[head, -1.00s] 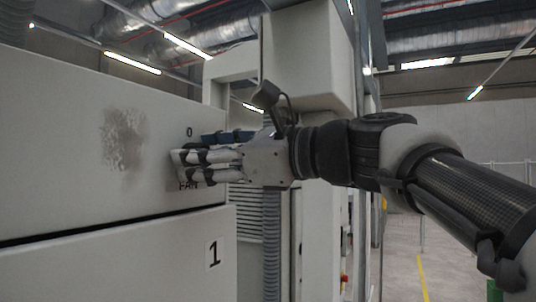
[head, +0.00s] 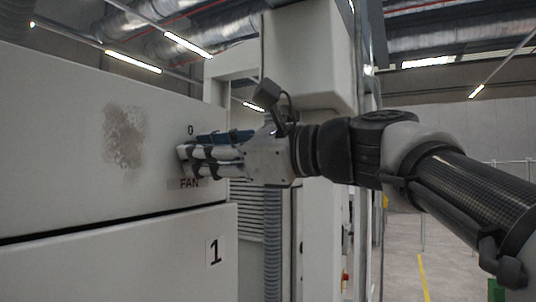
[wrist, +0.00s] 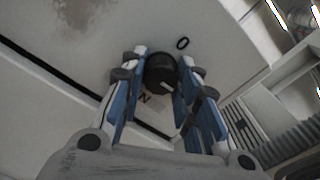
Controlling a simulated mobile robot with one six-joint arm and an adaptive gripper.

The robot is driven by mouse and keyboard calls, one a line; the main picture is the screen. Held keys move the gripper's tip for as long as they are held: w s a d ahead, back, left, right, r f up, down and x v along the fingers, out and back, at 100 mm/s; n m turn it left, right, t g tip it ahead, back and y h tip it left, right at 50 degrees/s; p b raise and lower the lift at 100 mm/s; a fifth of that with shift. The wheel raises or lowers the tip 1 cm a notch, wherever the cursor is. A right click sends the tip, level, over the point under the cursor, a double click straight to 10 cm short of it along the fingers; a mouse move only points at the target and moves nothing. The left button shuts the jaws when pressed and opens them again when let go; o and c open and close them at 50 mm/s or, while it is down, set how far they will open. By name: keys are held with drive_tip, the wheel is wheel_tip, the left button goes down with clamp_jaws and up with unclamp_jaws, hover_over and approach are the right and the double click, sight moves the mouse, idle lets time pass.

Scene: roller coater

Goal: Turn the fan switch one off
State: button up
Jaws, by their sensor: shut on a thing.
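The fan switch is a round black knob (wrist: 160,70) with a pale mark at its lower edge in the wrist view. The mark points away from the printed 0 (wrist: 182,43). My gripper (wrist: 159,76) has its fingers on either side of the knob and is shut on it. In the head view my gripper (head: 184,156) reaches from the right to the panel face, its fingers hiding the knob. The 0 is just above the fingers and the FAN label (head: 189,184) just below them.
The pale machine panel (head: 70,150) fills the left, with a grey worn patch (head: 125,137). A ribbed hose (head: 271,245) and a machine column stand close beside the panel. Open floor lies at right.

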drive_tip(key=shift+w+r+n+b, duration=0.1)
drive_tip(key=shift+n+b, duration=2.7)
drive_tip(key=shift+n, duration=6)
drive_tip(key=o, duration=1.1)
drive_tip(key=shift+c, duration=0.2)
